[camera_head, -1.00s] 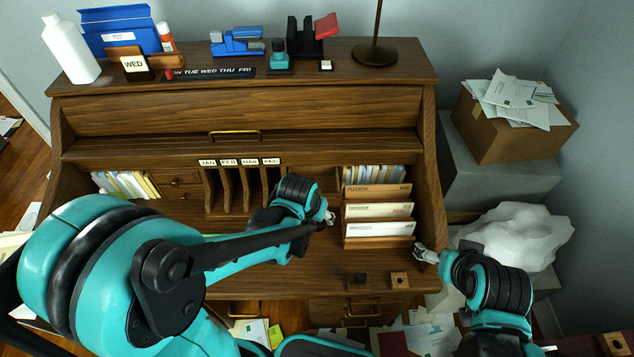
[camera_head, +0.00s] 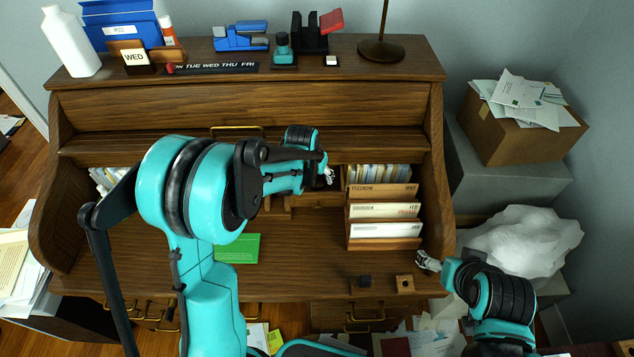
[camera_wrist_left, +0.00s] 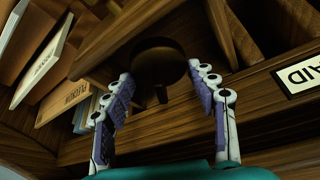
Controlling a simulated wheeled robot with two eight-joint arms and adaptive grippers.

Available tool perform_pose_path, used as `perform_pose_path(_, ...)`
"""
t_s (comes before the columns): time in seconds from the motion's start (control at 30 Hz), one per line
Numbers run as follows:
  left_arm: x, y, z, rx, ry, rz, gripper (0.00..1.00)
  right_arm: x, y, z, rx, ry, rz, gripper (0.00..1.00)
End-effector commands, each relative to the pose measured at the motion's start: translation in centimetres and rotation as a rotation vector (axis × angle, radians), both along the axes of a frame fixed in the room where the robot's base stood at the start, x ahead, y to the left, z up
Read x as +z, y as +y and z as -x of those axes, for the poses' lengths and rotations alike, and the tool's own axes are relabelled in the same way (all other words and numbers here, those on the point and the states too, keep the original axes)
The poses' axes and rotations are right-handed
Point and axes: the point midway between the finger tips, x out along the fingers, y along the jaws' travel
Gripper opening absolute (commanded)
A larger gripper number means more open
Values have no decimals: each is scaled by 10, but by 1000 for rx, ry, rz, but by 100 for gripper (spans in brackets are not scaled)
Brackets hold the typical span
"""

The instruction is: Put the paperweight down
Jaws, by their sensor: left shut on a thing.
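In the left wrist view, a dark round thing, which looks like the paperweight (camera_wrist_left: 158,62), sits between the fingertips of my left gripper (camera_wrist_left: 160,75). The fingers are spread and touch its two sides. In the head view my left gripper (camera_head: 328,177) is at the back of the desk, just left of the letter rack and in front of the cubbyholes. The paperweight is too small and covered to make out there. I cannot tell whether it touches a surface. My right gripper (camera_head: 428,262) is at the desk's right front edge, and its fingers are too small to read.
A letter rack (camera_head: 384,243) with envelopes stands right of my left gripper. A black block (camera_head: 365,281) and a wooden block with a hole (camera_head: 404,284) lie at the front right. A green sheet (camera_head: 238,248) lies on the writing surface, with bare wood to its right.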

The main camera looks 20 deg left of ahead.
Motion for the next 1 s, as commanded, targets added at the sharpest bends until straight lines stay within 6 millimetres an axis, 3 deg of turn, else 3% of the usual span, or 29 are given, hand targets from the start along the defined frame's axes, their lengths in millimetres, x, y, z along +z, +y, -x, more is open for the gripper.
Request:
perform_pose_path(0.2,-34,0,-2,0,-1,0,17,-17,0,0,0,0,0,87)
perform_pose_path(0.6,-38,1,-4,0,0,0,17,-20,0,0,0,0,0,87)
perform_pose_path(0.63,-38,1,-4,0,0,0,63,-20,0,0,0,0,0,87)
perform_pose_path(0.7,-37,1,-4,0,0,0,78,-19,0,0,0,0,0,87)
perform_pose_path(1.0,-36,1,-4,0,0,0,78,-18,0,0,0,0,0,87)
